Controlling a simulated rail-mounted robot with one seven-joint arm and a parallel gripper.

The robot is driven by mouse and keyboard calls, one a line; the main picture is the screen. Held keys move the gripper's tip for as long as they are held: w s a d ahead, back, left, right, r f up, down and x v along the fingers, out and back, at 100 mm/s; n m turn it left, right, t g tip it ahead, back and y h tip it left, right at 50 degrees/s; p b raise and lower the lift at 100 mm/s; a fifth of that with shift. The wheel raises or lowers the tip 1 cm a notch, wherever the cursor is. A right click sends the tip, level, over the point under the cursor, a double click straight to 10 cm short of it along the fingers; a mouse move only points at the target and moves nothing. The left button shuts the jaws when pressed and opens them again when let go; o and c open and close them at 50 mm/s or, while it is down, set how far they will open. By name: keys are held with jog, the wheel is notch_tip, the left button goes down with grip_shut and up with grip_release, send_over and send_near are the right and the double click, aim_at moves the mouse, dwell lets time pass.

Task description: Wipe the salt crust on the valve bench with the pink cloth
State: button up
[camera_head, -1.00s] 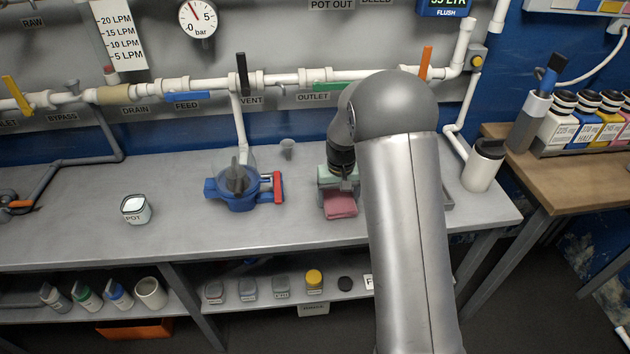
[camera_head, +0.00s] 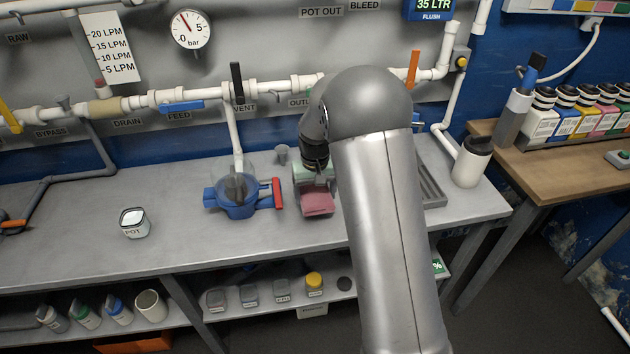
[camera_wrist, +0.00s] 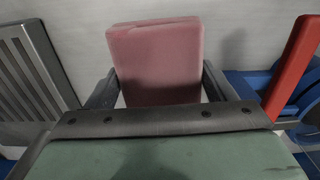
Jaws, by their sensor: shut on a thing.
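The pink cloth (camera_head: 317,204) is a thick folded pad low over the grey valve bench (camera_head: 300,238). My gripper (camera_head: 316,189) is shut on it; in the wrist view the two dark fingers clasp the sides of the cloth (camera_wrist: 155,55). I cannot tell whether the cloth touches the bench top. No salt crust can be made out in either view; my arm and the cloth hide part of the bench.
A blue valve with a red handle (camera_head: 237,195) stands just left of my gripper. A small grey cup (camera_head: 282,154) is behind. A jar (camera_head: 134,222) stands left. Pipes run behind.

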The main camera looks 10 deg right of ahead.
jog(key=shift+r+p, duration=1.2)
jog(key=shift+r, duration=1.1)
